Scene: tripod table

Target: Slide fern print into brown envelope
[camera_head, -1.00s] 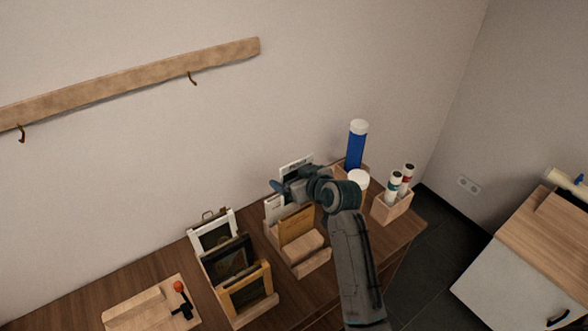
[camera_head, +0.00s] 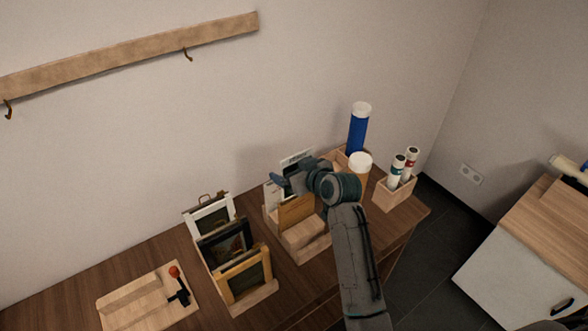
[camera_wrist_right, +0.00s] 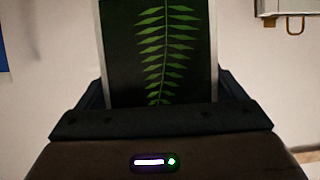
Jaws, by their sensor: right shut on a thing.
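The fern print, a dark sheet with a green fern and a pale border, fills the middle of the right wrist view (camera_wrist_right: 160,55), upright between the fingers. My right gripper (camera_head: 284,181) is shut on it, seen in the head view above the left part of a wooden rack. The brown envelope (camera_head: 297,211) stands in that rack, just below and right of the gripper. Its opening is not clear to see. My gripper and wrist hide part of the rack's back slots, so I cannot tell whether the print touches the envelope. My left gripper is out of view.
The wooden rack (camera_head: 312,252) stands beside several framed pictures (camera_head: 245,277). To its right are a blue tube (camera_head: 358,132) with a white cap and a small box (camera_head: 394,195) of tubes. A wooden board (camera_head: 130,308) with a red-knobbed clamp lies at left.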

